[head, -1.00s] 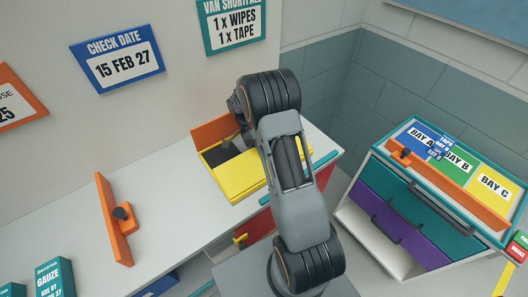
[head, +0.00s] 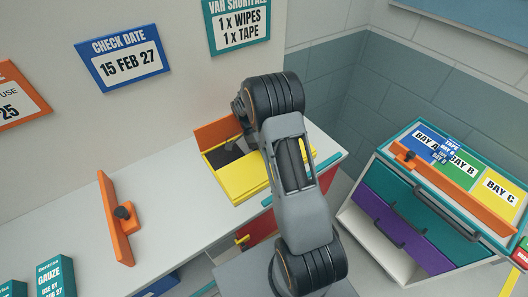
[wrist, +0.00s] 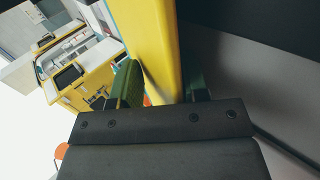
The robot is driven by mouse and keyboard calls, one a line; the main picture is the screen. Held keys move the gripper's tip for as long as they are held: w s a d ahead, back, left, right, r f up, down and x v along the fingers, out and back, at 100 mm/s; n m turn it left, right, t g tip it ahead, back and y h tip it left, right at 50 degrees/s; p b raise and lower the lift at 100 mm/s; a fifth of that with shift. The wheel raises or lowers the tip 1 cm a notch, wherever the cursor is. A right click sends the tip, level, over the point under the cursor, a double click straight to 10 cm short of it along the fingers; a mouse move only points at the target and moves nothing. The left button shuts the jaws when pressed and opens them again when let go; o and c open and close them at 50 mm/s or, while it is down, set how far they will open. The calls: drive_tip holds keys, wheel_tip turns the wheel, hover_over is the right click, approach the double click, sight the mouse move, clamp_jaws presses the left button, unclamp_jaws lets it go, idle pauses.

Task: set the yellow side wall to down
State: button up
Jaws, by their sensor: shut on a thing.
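The yellow side wall (head: 232,178) is on the near side of an open box on the white counter in the head view. An orange wall (head: 218,131) stands at the box's back. In the wrist view a yellow panel (wrist: 150,40), which looks like this side wall, runs between the green fingers of my gripper (wrist: 163,92). My gripper is shut on it. In the head view my arm hides part of the box's right side, and my fingers cannot be made out clearly. I cannot tell the wall's exact tilt.
An orange upright panel with a black knob (head: 118,220) stands on the counter (head: 168,190) to the left, with clear counter between it and the box. A teal gauze box (head: 55,274) is at lower left. A drawer unit (head: 400,215) with BAY labels stands at right.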

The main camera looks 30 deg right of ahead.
drive_tip(key=p+v, duration=0.6)
drive_tip(key=v, duration=0.7)
drive_tip(key=shift+w+r+p, duration=0.25)
drive_tip(key=shift+w+p, duration=0.05)
drive_tip(key=shift+p, duration=0.1)
